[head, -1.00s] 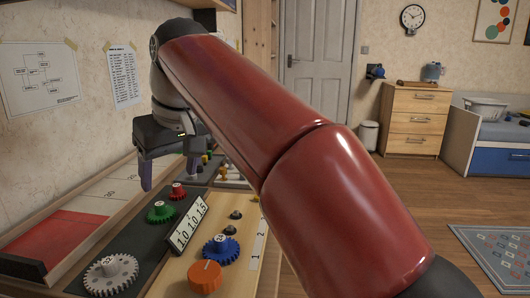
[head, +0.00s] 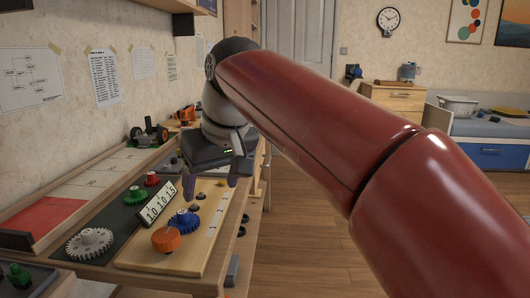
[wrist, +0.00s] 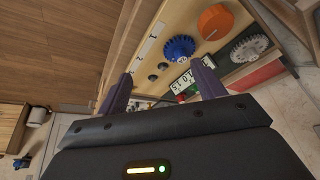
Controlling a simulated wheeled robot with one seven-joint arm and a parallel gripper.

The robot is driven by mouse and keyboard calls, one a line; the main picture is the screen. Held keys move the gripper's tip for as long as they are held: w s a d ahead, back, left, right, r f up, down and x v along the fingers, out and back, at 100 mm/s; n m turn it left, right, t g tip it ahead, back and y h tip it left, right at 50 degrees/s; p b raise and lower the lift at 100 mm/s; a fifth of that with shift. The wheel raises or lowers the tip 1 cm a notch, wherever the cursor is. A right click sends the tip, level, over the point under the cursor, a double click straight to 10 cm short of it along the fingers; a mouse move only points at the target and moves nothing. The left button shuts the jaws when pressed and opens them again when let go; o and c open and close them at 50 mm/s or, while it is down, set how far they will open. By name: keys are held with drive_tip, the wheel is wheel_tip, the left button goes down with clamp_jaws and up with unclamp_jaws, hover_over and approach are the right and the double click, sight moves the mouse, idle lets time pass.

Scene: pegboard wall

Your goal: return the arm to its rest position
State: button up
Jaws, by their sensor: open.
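My gripper (head: 213,187) hangs at the end of my red arm, over the right side of the workbench in the head view. Its two dark fingers (wrist: 160,90) are apart in the wrist view, with nothing between them. Below it is a wooden board (head: 185,262) with an orange knob (head: 166,239), a blue gear (head: 184,221) and small dark pegs. The wrist view also shows the orange knob (wrist: 215,21) and the blue gear (wrist: 180,48), clear of the fingers.
Left of the board lie a grey gear (head: 90,244), a green gear (head: 134,195), a red gear (head: 151,179) and a number plate (head: 158,203). A wheeled toy (head: 149,134) stands farther back. Open wooden floor (head: 300,230) lies right of the bench.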

drive_tip(key=s+d+f+m+t+h, duration=0.1)
drive_tip(key=s+d+f+m, duration=0.15)
drive_tip(key=d, duration=0.45)
drive_tip(key=s+d+f+m, duration=0.1)
drive_tip(key=s+d+f, duration=0.1)
drive_tip(key=d+f, duration=0.35)
drive_tip(key=s+d+f+m+t+h, duration=0.1)
drive_tip(key=s+d+f+m, duration=0.3)
drive_tip(key=s+d+f, duration=0.7)
wheel_tip(320, 180, down, 2)
drive_tip(key=shift+d+f+h, duration=0.25)
drive_tip(key=shift+d+h, duration=0.2)
drive_tip(key=shift+h, duration=0.15)
